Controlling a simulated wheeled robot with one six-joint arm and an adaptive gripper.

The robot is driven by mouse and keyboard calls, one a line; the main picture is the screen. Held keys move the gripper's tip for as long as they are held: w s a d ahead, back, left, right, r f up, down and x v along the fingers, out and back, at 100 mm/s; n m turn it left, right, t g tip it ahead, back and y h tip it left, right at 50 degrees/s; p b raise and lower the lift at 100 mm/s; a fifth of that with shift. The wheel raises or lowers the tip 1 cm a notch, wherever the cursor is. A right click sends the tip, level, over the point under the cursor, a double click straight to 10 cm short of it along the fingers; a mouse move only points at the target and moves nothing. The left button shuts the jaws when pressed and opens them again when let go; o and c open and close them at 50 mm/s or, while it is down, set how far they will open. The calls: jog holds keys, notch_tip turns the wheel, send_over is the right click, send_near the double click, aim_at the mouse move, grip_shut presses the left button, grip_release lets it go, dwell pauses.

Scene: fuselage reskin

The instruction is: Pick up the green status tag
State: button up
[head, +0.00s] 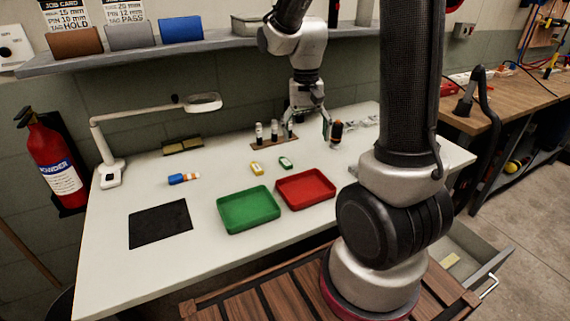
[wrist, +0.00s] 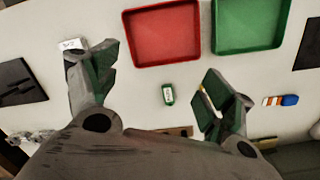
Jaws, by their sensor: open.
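The green status tag (head: 286,162) is a small green block with a white label. It lies flat on the white bench, behind the red tray. In the wrist view the green tag (wrist: 168,94) shows in the gap between my fingers, apart from both. My gripper (head: 308,132) is open and empty, pointing down above the back of the bench. It also shows in the wrist view (wrist: 157,63), with its two fingers spread wide. A yellow tag (head: 257,168) lies left of the green one; in the wrist view my right-hand finger partly hides it.
A red tray (head: 306,201) and a green tray (head: 226,225) stand in front of the tags. A rack with upright cylinders (head: 259,144) and a dark orange-banded cylinder (head: 337,130) stand near my gripper. A blue-and-orange item (head: 178,179) and black mat (head: 160,225) lie left.

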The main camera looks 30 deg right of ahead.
jog(key=w+f+m, duration=0.5)
jog(key=w+f, duration=0.2)
jog(key=m, duration=0.6)
send_over(285, 161)
jog(key=shift+d+f+t, duration=0.1)
jog(key=shift+f+t, duration=0.3)
jog(key=shift+f, duration=0.25)
jog(key=shift+w+m, duration=0.2)
jog(key=shift+m, duration=0.4)
jog(key=shift+f, duration=0.25)
notch_tip(285, 161, down, 7)
jog(key=shift+s+f, duration=0.1)
jog(key=shift+f, duration=0.05)
jog(key=c, duration=0.9)
